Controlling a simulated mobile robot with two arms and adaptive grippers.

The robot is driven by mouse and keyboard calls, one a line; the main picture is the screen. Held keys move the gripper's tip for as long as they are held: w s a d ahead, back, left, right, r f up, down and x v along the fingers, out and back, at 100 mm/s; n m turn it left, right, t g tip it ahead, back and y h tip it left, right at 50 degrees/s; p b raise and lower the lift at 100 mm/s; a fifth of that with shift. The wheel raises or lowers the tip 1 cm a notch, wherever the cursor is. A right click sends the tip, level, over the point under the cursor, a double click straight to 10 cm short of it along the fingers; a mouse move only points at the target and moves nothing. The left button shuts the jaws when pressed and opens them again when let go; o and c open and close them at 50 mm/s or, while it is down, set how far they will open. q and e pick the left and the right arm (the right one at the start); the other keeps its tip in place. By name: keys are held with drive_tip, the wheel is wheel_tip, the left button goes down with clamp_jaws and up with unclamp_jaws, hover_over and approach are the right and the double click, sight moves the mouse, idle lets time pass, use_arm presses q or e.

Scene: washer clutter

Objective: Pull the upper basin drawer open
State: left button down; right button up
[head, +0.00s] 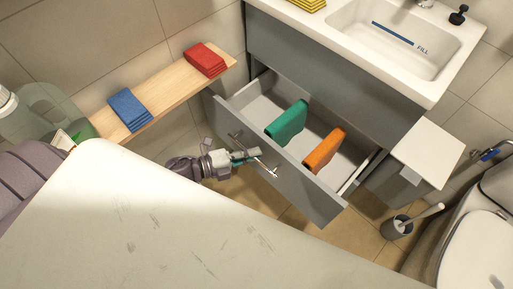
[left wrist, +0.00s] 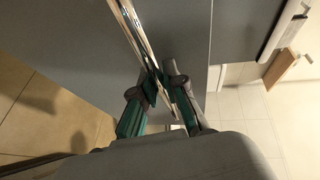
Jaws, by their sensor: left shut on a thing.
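A grey drawer (head: 303,184) under the white basin (head: 441,61) stands pulled out, with its light inside showing. A folded green towel (head: 287,123) and a folded orange towel (head: 324,150) lie in it. Its front carries a shiny metal bar handle (head: 268,168). My left gripper (head: 246,156) is at the handle, its fingers shut around the bar. In the left wrist view the bar handle (left wrist: 133,27) runs between the two fingers of the left gripper (left wrist: 160,85). My right gripper is in neither view.
A wooden shelf (head: 168,100) with blue (head: 129,109) and red (head: 205,60) folded towels runs left of the cabinet. A white-lidded bin (head: 428,151), a toilet brush (head: 397,227) and a toilet (head: 478,250) stand at the right. Tiled floor shows below the drawer.

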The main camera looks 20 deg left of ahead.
use_arm(q)
drive_tip(key=shift+s+a, duration=0.3)
drive_tip(key=shift+s, duration=0.55)
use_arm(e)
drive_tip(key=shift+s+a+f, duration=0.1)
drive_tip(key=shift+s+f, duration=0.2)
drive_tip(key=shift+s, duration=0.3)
use_arm(q)
drive_tip(key=c, duration=1.2)
unclamp_jaws()
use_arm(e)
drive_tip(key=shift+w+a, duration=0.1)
use_arm(q)
drive_tip(key=v, duration=1.2)
drive_tip(key=shift+w+r, duration=0.1)
